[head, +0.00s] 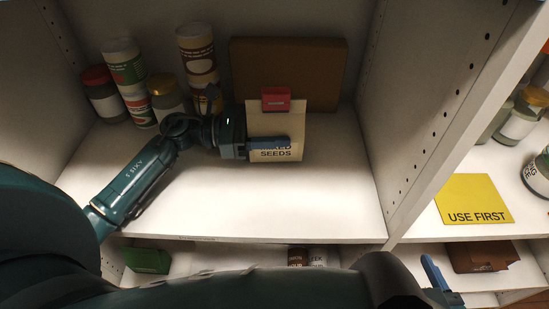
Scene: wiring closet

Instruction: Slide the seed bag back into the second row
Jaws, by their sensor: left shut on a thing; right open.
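The seed bag (290,122) is cream, with a red clip (276,99) at its top and "SEEDS" printed near its bottom. My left gripper (270,143) is shut on it from the left, with a blue finger across its front covering part of the label. The bag is roughly upright in the shelf bay, in front of a brown board. I cannot tell whether its bottom touches the shelf (220,205). My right gripper (440,284) is open and empty at the lower right, partly hidden by my dark arm.
Jars and cans, including a green-labelled can (125,68) and a brown-labelled can (198,55), stand at the back left. The brown board (290,60) leans at the back. A divider (440,120) borders the right; beyond it lies a yellow "USE FIRST" card (474,199). The shelf front is clear.

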